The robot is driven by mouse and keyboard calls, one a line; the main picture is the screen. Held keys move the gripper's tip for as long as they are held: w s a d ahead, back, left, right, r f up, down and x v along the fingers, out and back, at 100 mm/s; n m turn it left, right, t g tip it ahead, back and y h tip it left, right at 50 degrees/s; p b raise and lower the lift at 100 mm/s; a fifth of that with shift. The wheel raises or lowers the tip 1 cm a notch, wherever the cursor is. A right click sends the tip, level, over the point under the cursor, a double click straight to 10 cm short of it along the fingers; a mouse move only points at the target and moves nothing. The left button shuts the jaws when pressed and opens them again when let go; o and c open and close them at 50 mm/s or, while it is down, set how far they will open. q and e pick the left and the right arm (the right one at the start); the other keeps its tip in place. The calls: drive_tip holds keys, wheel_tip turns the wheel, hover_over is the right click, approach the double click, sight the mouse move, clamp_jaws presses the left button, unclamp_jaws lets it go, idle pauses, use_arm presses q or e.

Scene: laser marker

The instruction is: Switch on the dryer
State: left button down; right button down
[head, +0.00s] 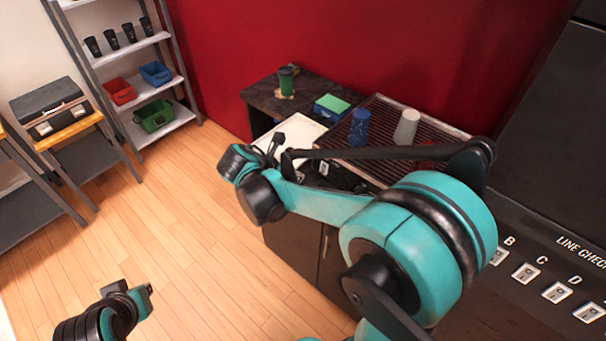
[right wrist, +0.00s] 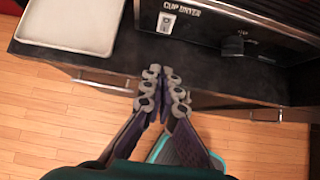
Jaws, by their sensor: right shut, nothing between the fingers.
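The cup dryer (head: 385,171) has a dark ribbed top and stands on the counter. Its front panel shows in the right wrist view with a "CUP DRYER" label, a small pale switch (right wrist: 167,22) and a black knob (right wrist: 235,43). I cannot tell the switch's setting. In the head view my right arm hides most of the front panel. My right gripper (right wrist: 163,85) is shut and empty, below the switch in its wrist view and apart from it. The gripper also shows in the head view (head: 276,143), dark against the white tray. Of my left arm only a part shows at the bottom left.
A white tray (right wrist: 68,45) lies left of the dryer. A blue cup (head: 359,128) and a grey cup (head: 406,127) stand on the dryer. A green-topped box (head: 331,107) and a dark green cup (head: 286,81) are behind. A switch panel (head: 540,262) is at right.

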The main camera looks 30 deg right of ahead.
drive_tip(key=b+x, duration=0.3)
drive_tip(key=x, duration=0.6)
drive_tip(key=shift+f, duration=0.15)
drive_tip(key=shift+w+d, duration=0.25)
drive_tip(key=shift+d, duration=0.35)
drive_tip(key=shift+w+d, duration=0.25)
drive_tip(key=shift+d, duration=0.35)
drive_tip(key=shift+w+d+b, duration=0.25)
drive_tip(key=shift+d+b, duration=0.1)
drive_tip(key=shift+d, duration=0.2)
drive_tip(key=shift+d+f+h+b, duration=0.15)
drive_tip(key=shift+f+h+b, duration=0.25)
drive_tip(key=shift+b, duration=0.35)
drive_tip(key=shift+r+p, duration=0.3)
drive_tip(key=shift+p, duration=0.05)
drive_tip(key=shift+r, duration=0.1)
drive_tip(key=shift+r+p, duration=0.6)
drive_tip(key=shift+r, duration=0.1)
